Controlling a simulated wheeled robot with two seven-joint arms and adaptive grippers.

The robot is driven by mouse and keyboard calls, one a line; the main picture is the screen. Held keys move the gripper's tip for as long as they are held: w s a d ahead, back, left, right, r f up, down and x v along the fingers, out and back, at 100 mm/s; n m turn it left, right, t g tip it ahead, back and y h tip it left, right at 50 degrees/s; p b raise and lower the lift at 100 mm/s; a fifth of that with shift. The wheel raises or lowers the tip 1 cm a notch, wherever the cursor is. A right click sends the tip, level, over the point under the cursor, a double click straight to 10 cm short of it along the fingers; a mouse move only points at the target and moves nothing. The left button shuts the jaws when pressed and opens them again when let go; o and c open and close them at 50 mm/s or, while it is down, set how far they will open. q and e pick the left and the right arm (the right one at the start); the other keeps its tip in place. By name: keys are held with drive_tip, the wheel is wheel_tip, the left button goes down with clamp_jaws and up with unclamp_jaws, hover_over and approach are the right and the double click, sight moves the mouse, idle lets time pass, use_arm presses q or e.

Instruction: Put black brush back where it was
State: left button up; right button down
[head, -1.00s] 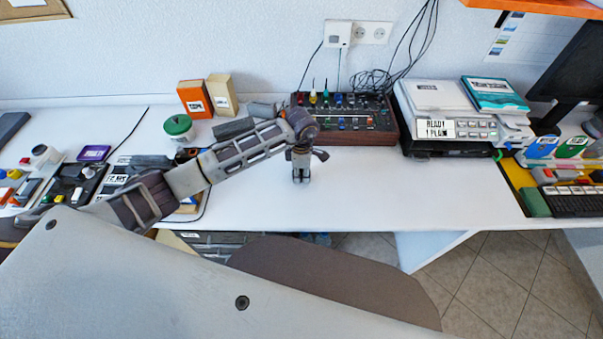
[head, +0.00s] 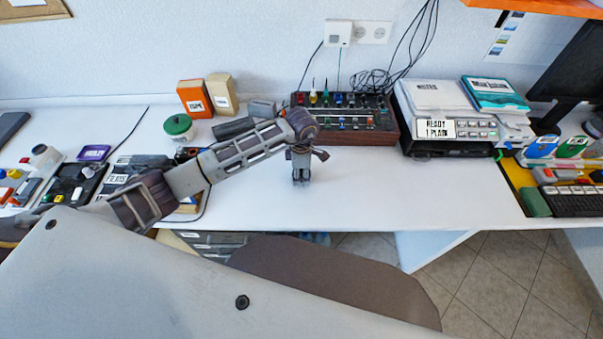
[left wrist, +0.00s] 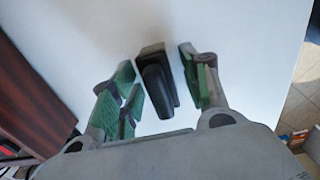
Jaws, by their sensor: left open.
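In the left wrist view, the black brush (left wrist: 156,84) lies on the white desk between the green-padded fingers of my left gripper (left wrist: 158,88). The fingers stand apart on either side of it, with a gap showing, so the gripper is open around it. In the head view, my left gripper (head: 301,180) points down at the desk just in front of the brown-sided rack (head: 391,132); the brush cannot be made out there. My right gripper is not in view.
The rack holds several small tools. A white device (head: 437,95) stands right of it. An orange box (head: 195,98) and a green-lidded jar (head: 178,126) stand at the back left. The white desk (head: 370,190) is clear right of my gripper, up to its front edge.

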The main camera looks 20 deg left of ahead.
use_arm(q)
drive_tip(key=shift+r, duration=0.45)
wheel_tip(320, 180, up, 10)
drive_tip(key=shift+b, duration=0.3)
drive_tip(key=shift+r, duration=0.6)
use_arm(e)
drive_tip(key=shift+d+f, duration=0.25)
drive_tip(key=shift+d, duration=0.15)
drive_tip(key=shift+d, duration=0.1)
